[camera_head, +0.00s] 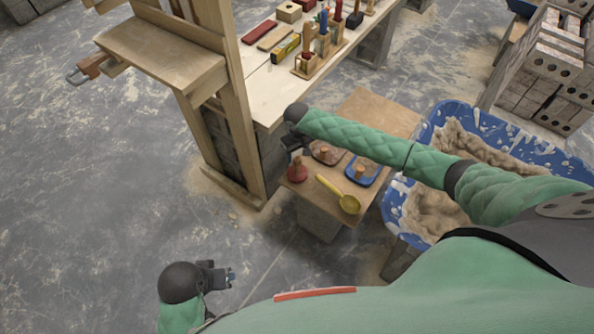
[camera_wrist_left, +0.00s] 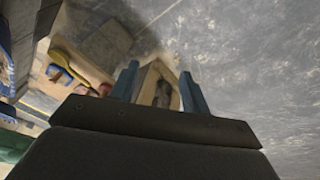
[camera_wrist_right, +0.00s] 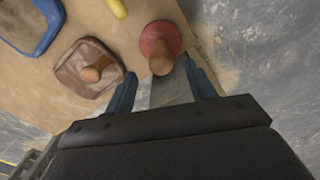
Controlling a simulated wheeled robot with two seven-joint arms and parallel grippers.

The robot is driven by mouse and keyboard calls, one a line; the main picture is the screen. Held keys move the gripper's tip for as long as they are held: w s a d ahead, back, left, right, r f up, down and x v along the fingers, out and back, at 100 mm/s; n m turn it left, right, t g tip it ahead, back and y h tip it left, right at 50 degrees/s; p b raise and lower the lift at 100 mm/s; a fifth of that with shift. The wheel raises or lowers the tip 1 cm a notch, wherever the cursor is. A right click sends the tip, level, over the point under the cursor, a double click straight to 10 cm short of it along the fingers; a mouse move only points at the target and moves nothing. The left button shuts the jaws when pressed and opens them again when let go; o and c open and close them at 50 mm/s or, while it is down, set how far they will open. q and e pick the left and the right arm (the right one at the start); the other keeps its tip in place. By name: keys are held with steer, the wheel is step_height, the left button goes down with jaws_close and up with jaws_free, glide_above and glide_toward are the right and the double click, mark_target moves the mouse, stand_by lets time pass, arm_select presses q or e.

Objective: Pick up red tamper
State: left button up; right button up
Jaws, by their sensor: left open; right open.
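The red tamper (camera_head: 298,173) has a round red base and a wooden knob handle. It stands on the near left corner of the small wooden table (camera_head: 378,118). My right gripper (camera_head: 299,143) is open and empty just beyond it, partly hidden by its own arm. In the right wrist view the tamper (camera_wrist_right: 160,32) lies just past the fingertips of the gripper (camera_wrist_right: 163,80), its handle roughly in line with the gap. I see no contact.
A brown float (camera_head: 326,153), a blue float (camera_head: 361,171) and a yellow ladle (camera_head: 338,194) lie beside the tamper. A blue mortar tub (camera_head: 394,205) stands right. A workbench (camera_head: 262,82) with tools and a wooden post (camera_head: 238,95) stand behind left. Floor at left is clear.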

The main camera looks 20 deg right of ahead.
mark_target(297, 159)
steer(key=shift+f+p, duration=0.45)
steer(key=shift+f, duration=2.05)
jaws_close()
